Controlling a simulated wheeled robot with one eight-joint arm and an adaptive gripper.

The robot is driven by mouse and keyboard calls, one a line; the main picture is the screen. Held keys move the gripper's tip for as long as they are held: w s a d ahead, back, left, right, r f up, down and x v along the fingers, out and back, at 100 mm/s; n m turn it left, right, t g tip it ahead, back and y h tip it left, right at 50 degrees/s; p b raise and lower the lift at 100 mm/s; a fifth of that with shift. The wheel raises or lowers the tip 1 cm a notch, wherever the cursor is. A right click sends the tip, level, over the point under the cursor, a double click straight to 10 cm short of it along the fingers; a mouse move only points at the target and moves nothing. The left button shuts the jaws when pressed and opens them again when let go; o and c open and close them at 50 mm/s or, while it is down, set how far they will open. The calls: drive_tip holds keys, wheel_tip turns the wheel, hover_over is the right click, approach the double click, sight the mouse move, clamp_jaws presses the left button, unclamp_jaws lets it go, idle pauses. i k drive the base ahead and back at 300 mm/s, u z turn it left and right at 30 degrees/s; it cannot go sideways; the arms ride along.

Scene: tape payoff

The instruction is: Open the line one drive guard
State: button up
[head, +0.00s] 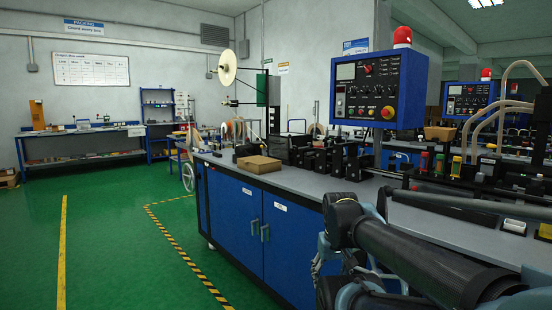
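The nearest line is a long bench with a grey top (305,184) and a blue cabinet (235,215) below. The cabinet's two front doors are shut, with upright handles near their meeting edge and small white labels too small to read. A blue control box (378,90) with a red beacon, a small screen and several buttons stands above the bench. Dark machine units (345,160) sit along the top. I cannot tell which part is the drive guard.
A cardboard box (259,164) lies on the bench's near left part. A cream tape reel (228,67) stands on a tall stand beyond it. Pale hoses hang at the right near a second control box (468,99). The green floor (110,230) at the left is clear.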

sight(286, 146)
drive_tip(key=u, duration=0.55)
drive_tip(key=k, duration=0.7)
drive_tip(key=u, duration=1)
drive_tip(key=k, duration=0.65)
drive_tip(key=u, duration=0.45)
drive_tip(key=i, duration=1.9)
drive_tip(key=z, duration=0.8)
drive_tip(key=i, duration=0.95)
drive_tip(key=z, duration=1.25)
drive_tip(key=i, duration=0.75)
drive_tip(key=z, duration=0.5)
